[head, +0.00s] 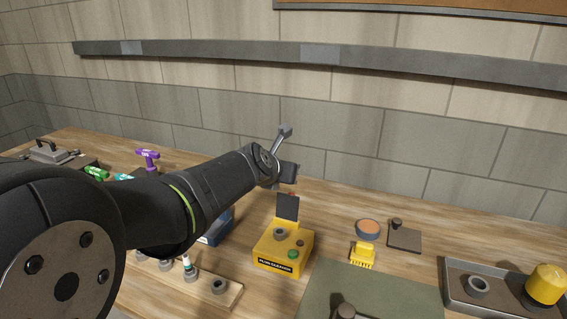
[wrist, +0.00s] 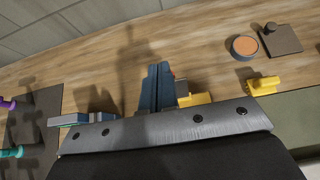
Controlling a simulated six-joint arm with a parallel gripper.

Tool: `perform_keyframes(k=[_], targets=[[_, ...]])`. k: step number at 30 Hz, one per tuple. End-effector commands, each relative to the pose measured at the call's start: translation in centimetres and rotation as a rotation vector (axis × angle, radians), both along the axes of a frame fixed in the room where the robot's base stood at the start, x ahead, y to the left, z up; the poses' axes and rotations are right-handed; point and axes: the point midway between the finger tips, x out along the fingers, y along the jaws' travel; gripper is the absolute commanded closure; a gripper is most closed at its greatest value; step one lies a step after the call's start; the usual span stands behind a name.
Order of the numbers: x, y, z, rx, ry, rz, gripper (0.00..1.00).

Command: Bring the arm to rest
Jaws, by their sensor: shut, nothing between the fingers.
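My arm reaches from the lower left across the head view. My gripper (head: 290,172) is at its end, in the air above and behind the yellow box, and shows small and dark. In the wrist view, my gripper (wrist: 158,88) shows its two blue-grey fingers side by side and touching, with nothing between them. The fingers point out over the wooden bench.
A yellow box (head: 269,258) with an upright dark plate stands below the gripper. Right of it are a yellow brush (head: 363,254), an orange-topped round dish (head: 368,229), a green mat (head: 390,288) and a grey tray (head: 508,304). A tiled wall (head: 400,130) rises behind.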

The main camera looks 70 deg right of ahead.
Motion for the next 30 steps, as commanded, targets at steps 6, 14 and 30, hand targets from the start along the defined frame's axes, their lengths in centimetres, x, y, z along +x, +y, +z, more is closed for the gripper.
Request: perform_keyframes(k=[6, 14, 30], targets=[[0.0, 0.2, 2.2, 0.0, 0.001, -0.001, 1.0], [0.0, 0.2, 2.6, 0.0, 0.0, 0.0, 1.0], [0.0, -0.1, -1.9, 0.004, 0.003, -0.001, 1.0]])
